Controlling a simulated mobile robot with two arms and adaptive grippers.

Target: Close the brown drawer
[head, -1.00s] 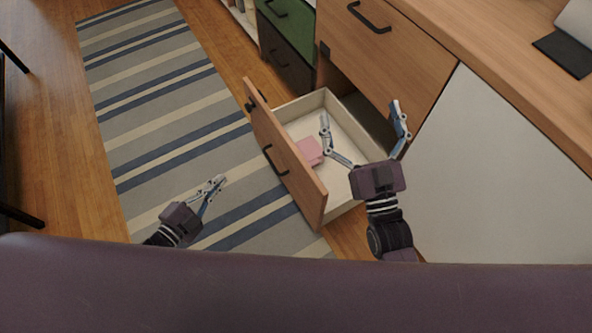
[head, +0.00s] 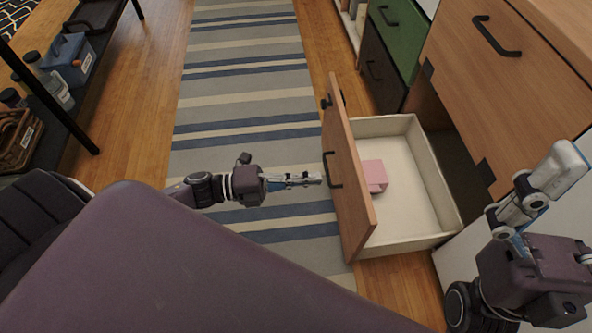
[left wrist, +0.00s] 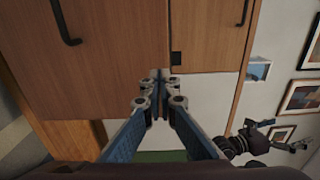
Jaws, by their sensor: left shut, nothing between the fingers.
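The brown drawer (head: 348,165) is pulled out of the wooden cabinet in the head view, its front facing left. A black handle (head: 331,169) is on its front, and a pink box (head: 373,176) lies in its pale interior. My left gripper (head: 318,179) is shut and empty, its tips at or very near the drawer front beside the handle; contact cannot be told. Its closed fingers also show in the left wrist view (left wrist: 160,78), before wooden panels. My right gripper (head: 565,205) looks open and empty, right of the drawer, with one finger partly out of frame.
Above the drawer is a closed wooden front (head: 500,80). A green drawer (head: 394,35) and dark drawer (head: 382,75) stand behind. A striped rug (head: 245,100) covers clear floor left of the drawer. A dark shelf (head: 60,105) with bottles stands at far left.

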